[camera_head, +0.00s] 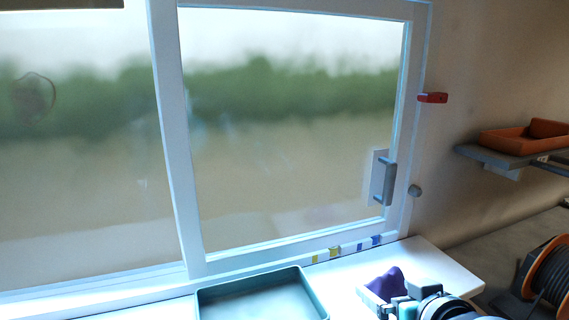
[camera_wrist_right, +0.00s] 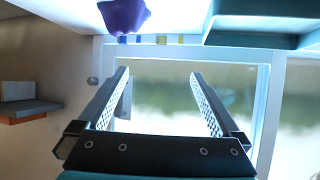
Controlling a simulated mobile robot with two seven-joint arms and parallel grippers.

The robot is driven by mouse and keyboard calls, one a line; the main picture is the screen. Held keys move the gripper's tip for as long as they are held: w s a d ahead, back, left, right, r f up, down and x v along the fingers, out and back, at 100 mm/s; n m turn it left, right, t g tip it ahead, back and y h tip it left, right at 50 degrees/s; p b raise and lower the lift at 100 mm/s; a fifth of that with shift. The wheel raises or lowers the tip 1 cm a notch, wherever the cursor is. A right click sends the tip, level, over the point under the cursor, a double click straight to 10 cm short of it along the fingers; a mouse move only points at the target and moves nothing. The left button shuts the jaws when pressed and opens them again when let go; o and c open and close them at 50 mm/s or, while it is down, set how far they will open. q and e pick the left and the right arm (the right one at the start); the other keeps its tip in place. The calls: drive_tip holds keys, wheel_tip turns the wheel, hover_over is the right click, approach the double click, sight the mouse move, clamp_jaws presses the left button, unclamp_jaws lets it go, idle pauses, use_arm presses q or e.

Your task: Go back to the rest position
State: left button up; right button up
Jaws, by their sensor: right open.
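My right gripper (camera_head: 392,302) comes in at the bottom right of the head view, above the white sill. In the right wrist view, its two fingers (camera_wrist_right: 158,76) stand wide apart with nothing between them. A purple crumpled item (camera_head: 390,282) lies right by it on the sill. The item also shows beyond the fingers in the wrist view (camera_wrist_right: 124,15), which looks upside down. I cannot tell from the pictures whether the gripper touches it. My left gripper is not in view.
A teal tray (camera_head: 314,290) stands on the sill (camera_head: 440,262) left of my right gripper. Behind is a window with a grey handle (camera_head: 389,183). An orange tray (camera_head: 505,140) sits on a grey shelf (camera_head: 490,156), with a cable reel (camera_head: 552,272) below.

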drive_tip(key=s+a+f+g+h, duration=0.1)
drive_tip(key=s+f+g, duration=0.7)
drive_tip(key=s+f, duration=1.25)
drive_tip(key=s+f+n+g+b, duration=0.1)
drive_tip(key=s+f, duration=0.1)
drive_tip(key=f, duration=1.1)
drive_tip(key=s+f+g+b, duration=0.1)
drive_tip(key=s+f, duration=0.1)
drive_tip(key=f, duration=1)
drive_tip(key=s+d+f+g, duration=0.1)
drive_tip(key=s+d+f, duration=0.1)
drive_tip(key=s+f, duration=1.1)
drive_tip(key=shift+s+d+f+b, duration=0.15)
drive_tip(key=shift+s+f+b, duration=0.15)
drive_tip(key=shift+s, duration=0.75)
drive_tip(key=shift+c, duration=0.2)
